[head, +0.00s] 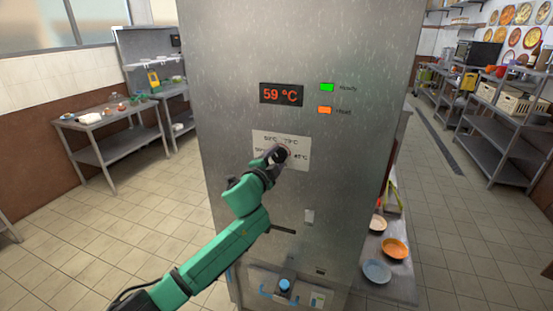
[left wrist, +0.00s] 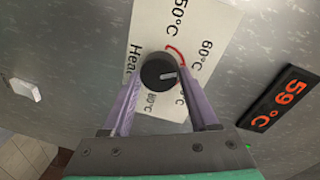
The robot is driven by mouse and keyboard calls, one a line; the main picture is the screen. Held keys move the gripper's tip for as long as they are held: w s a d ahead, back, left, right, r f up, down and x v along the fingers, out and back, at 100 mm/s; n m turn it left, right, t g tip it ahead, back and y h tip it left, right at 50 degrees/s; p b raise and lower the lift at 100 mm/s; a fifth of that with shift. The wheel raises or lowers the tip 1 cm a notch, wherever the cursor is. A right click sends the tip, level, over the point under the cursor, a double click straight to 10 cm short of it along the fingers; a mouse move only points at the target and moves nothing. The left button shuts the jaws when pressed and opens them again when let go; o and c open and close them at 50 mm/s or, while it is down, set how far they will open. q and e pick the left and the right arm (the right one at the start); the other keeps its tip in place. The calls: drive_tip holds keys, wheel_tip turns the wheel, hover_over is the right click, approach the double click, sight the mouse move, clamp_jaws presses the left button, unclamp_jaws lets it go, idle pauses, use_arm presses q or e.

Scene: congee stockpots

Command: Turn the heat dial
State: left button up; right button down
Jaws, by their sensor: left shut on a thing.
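The heat dial (left wrist: 158,74) is a round black knob with a pale pointer mark, which points right in the left wrist view. It sits on a white label plate (head: 270,139) with printed temperatures, on the front of a tall steel cabinet (head: 225,60). My left gripper (head: 281,154) is shut on the dial, with one finger on each side of it. The red display (head: 281,94) above reads 59 °C. My right gripper is not in view.
A green light (head: 327,87) and an orange light (head: 325,110) are beside the display. A blue knob (head: 284,285) is low on the cabinet. Bowls, including an orange one (head: 395,249), stand on a surface at the right. Steel tables and shelves line both sides, with open tiled floor between.

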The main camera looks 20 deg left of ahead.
use_arm(q)
drive_tip(key=o, duration=1.4)
drive_tip(key=s+b, duration=0.1)
drive_tip(key=s, duration=0.3)
drive_tip(key=s+a+b, duration=0.1)
drive_tip(key=s, duration=0.4)
drive_tip(key=s+r+b, duration=0.1)
drive_tip(key=s+b, duration=0.1)
drive_tip(key=s, duration=0.3)
drive_tip(key=shift+s+a+r, duration=0.1)
drive_tip(key=shift+s+a, duration=0.05)
drive_tip(key=shift+a, duration=0.15)
